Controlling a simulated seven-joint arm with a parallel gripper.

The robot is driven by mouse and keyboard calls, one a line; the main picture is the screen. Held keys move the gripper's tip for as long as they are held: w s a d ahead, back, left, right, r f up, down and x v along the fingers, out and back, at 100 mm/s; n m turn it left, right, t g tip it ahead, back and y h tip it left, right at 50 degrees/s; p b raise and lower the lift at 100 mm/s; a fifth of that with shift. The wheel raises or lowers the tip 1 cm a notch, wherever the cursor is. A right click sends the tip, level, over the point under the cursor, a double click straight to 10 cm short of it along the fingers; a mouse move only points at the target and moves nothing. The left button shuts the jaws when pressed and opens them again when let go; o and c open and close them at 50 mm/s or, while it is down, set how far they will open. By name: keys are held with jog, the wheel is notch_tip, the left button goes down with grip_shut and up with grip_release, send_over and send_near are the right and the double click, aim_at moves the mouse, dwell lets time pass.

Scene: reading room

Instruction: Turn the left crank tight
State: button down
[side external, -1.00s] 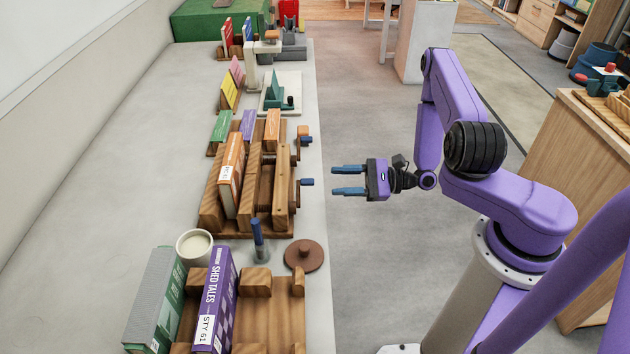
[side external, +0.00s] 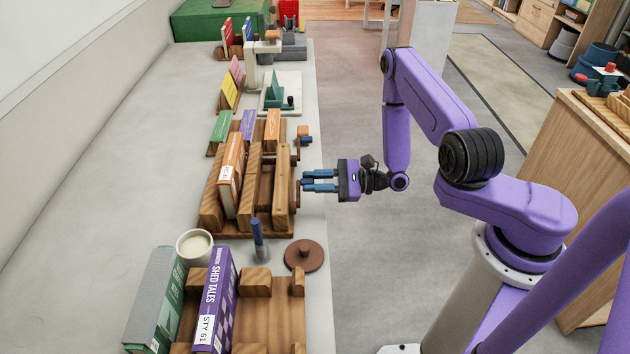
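A wooden book press (side external: 283,190) stands along the table's right edge with books in it. Two cranks stick out of its right side. The far crank (side external: 305,139) has a blue grip in plain view. The near crank (side external: 297,196), which I take as the left one seen from my arm, shows its wooden part at the press. Its blue grip is mostly hidden by my fingers. My gripper (side external: 315,181) is level at that grip, with its two blue fingers drawn close together around it; they look shut on it, though the contact is small in view.
A brown round lid (side external: 304,255), a blue-handled tool (side external: 258,240) and a cream cup (side external: 195,246) stand nearer on the table (side external: 110,190). A wooden rack (side external: 265,325) with books is at the front. The floor right of the table is clear around my arm.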

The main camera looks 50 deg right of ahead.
jog(key=shift+r, duration=0.1)
jog(key=s+a+n, duration=0.2)
jog(key=n, duration=0.4)
jog(key=s+a+n, duration=0.2)
jog(key=n, duration=0.5)
jog(key=s+a+n, duration=0.3)
jog(key=n, duration=0.4)
jog(key=shift+r, duration=0.4)
jog(key=shift+s+a+f+n, duration=0.1)
jog(key=shift+f+n, duration=0.15)
jog(key=shift+n, duration=0.35)
jog(key=shift+s+a+f+n, duration=0.1)
jog(key=shift+f+n, duration=0.1)
jog(key=shift+n, duration=0.4)
jog(key=c, duration=1)
grip_release()
jog(key=shift+c, duration=0.2)
